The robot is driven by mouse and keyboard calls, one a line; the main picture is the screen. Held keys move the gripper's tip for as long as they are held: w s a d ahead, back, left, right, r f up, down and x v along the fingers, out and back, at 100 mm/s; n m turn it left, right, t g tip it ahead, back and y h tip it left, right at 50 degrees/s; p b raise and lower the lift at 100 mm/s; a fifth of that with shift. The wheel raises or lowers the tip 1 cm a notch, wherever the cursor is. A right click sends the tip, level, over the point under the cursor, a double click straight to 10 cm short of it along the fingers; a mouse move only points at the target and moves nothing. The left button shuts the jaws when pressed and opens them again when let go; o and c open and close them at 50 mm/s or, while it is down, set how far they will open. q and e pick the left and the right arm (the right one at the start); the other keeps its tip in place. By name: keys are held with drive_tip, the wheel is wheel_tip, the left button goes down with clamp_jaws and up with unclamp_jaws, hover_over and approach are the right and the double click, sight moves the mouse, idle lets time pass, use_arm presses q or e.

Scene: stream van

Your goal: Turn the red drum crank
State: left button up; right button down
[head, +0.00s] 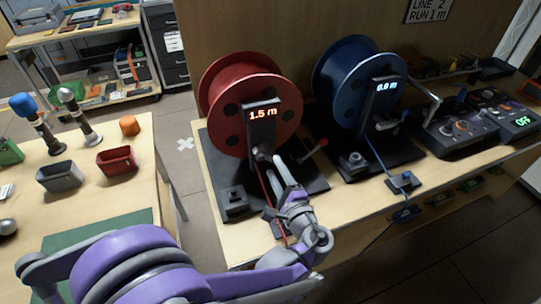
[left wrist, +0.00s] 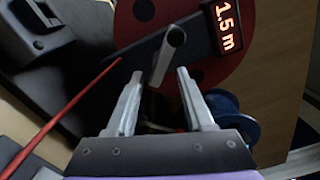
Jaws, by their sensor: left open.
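The red drum (head: 248,88) stands upright on a black base, with a display post (head: 262,130) in front reading 1.5 m. My left gripper (head: 278,166) is at the front of this post, low by the drum's crank area. In the left wrist view, my left gripper (left wrist: 160,74) is open, its fingertips to either side of the lower part of a grey metal rod (left wrist: 172,45), apparently the crank handle. I cannot tell whether the fingers touch it. The crank is largely hidden by the gripper in the head view.
A red cable (left wrist: 65,115) runs down on the left in the left wrist view. A blue drum (head: 345,75) reading 0.0 m and a control console (head: 458,132) stand to the right. A workbench (head: 85,195) with bins is at left.

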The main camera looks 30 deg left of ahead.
sight(271, 160)
use_arm(q)
drive_tip(key=x, duration=0.5)
drive_tip(key=shift+w+a, duration=0.25)
drive_tip(key=shift+w, duration=0.05)
clamp_jaws()
